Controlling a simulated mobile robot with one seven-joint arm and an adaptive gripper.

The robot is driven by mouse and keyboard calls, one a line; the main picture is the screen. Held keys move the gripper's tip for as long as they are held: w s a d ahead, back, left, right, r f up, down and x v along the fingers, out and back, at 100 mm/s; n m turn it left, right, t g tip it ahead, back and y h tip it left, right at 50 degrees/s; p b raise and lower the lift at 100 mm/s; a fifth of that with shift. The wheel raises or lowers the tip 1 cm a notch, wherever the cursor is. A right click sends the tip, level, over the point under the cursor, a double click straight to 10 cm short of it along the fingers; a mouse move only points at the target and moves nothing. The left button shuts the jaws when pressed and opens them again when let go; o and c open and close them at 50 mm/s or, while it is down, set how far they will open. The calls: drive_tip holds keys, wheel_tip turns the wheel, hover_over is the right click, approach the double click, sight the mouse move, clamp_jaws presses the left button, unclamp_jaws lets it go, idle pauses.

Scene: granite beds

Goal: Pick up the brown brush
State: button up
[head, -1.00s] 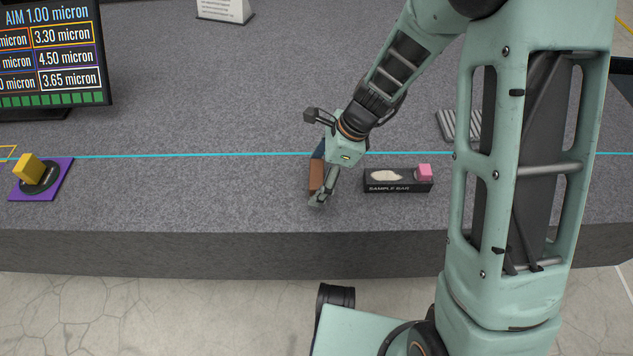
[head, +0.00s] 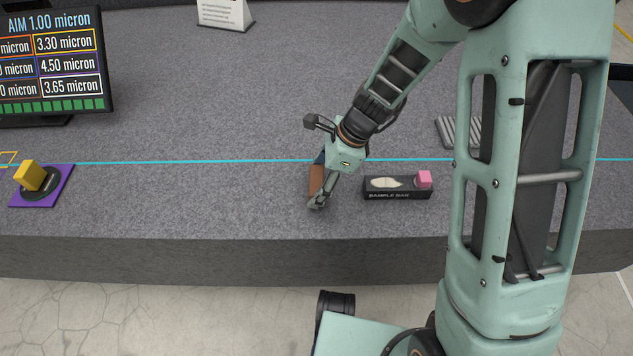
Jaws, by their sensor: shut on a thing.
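The brown brush (head: 316,181) is on or just above the grey granite bed, near its front edge and left of the sample bar. It shows as a brown block with a dark blue part at its far end, partly hidden by my gripper. My gripper (head: 317,203) points down over the brush and is shut on it. One finger shows at the brush's near right side; the other finger is hidden. I cannot tell whether the brush is clear of the surface.
A grey ribbed block (head: 458,131) is farther back. A yellow block (head: 29,176) on a purple mat (head: 52,196) sits far left, below a monitor (head: 50,62). A cyan line crosses the bed.

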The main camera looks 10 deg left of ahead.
sight(312, 180)
drive_tip(key=shift+r, duration=0.55)
wheel_tip(312, 180, up, 3)
drive_tip(key=shift+s+f+p, duration=0.1)
drive_tip(key=shift+f+p, duration=0.1)
drive_tip(key=shift+p, duration=0.85)
drive_tip(key=s+d+r+p, duration=0.2)
drive_tip(key=s+r+p, duration=0.2)
drive_tip(key=s+r, duration=0.5)
drive_tip(key=s, duration=0.4)
drive_tip(key=shift+s+d, duration=0.25)
drive_tip(key=shift+s, duration=0.05)
